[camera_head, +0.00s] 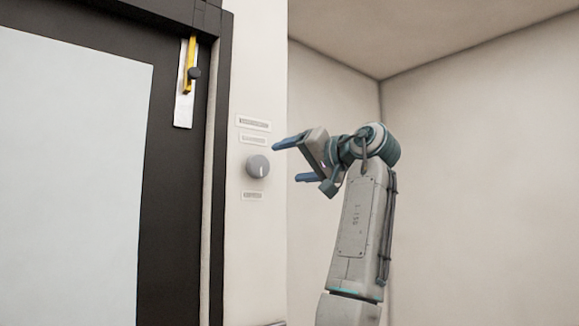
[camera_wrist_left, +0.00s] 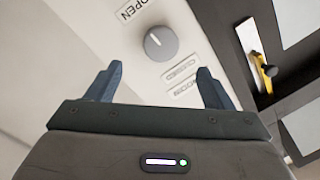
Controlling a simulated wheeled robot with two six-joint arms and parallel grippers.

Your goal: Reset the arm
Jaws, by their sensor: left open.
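My left gripper (camera_head: 287,161) is open and empty, its two blue fingers pointing left toward the wall panel beside the door. It also shows in the left wrist view (camera_wrist_left: 159,74), with the fingers spread apart. A round grey knob (camera_head: 258,166) with a light mark is on the panel in front of the fingers. The knob also shows in the left wrist view (camera_wrist_left: 161,43), beyond the fingertips and in line with the space between them. I see nothing between the fingers. My right gripper is in neither view.
A dark-framed door (camera_head: 178,210) with a large pale panel fills the left side. A yellow latch handle (camera_head: 189,62) with a dark knob is on its frame. Small labels (camera_head: 254,123) sit above and below the grey knob. Plain walls (camera_head: 480,190) stand behind my arm, with free room to the right.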

